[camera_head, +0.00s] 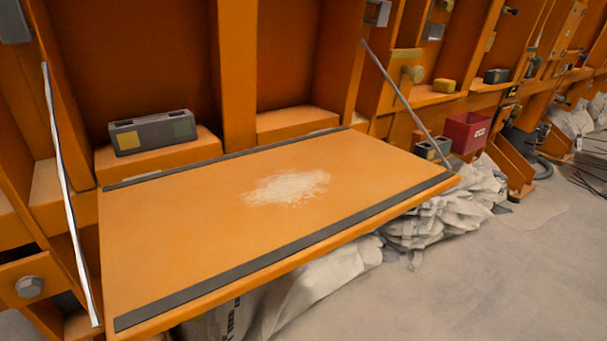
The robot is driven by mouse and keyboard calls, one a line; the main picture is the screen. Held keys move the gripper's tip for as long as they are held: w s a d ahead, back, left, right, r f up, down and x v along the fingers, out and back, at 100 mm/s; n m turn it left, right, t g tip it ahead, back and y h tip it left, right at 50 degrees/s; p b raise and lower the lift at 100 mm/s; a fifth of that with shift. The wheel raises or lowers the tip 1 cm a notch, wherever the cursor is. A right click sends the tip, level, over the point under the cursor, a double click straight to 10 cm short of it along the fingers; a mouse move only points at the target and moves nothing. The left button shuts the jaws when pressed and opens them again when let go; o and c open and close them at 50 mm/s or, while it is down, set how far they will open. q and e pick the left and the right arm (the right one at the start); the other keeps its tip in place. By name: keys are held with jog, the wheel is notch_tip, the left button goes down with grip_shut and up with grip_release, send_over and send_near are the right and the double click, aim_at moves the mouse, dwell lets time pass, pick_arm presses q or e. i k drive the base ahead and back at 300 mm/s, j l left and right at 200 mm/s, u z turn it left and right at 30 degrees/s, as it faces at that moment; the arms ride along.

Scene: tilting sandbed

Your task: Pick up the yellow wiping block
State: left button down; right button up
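A small yellow block (444,85) sits on an orange ledge to the right of the folding board, in the upper right of the head view. It looks like the wiping block, but it is small in the picture. Neither of my grippers shows in this view.
An orange board (160,270) with dark edge strips projects from the wall, held by slanted stays. A pale powdery patch (287,188) lies on it. Behind it stands a grey box (153,132) with yellow and green squares. A red bin (467,132) and white sacks (440,215) are at right; floor is open.

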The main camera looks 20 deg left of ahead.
aim_at(442, 85)
jog(key=u, duration=0.45)
jog(key=i+l+u, duration=0.1)
jog(key=l+u, duration=0.25)
jog(key=i+l+u, duration=0.1)
jog(key=l+u, duration=0.6)
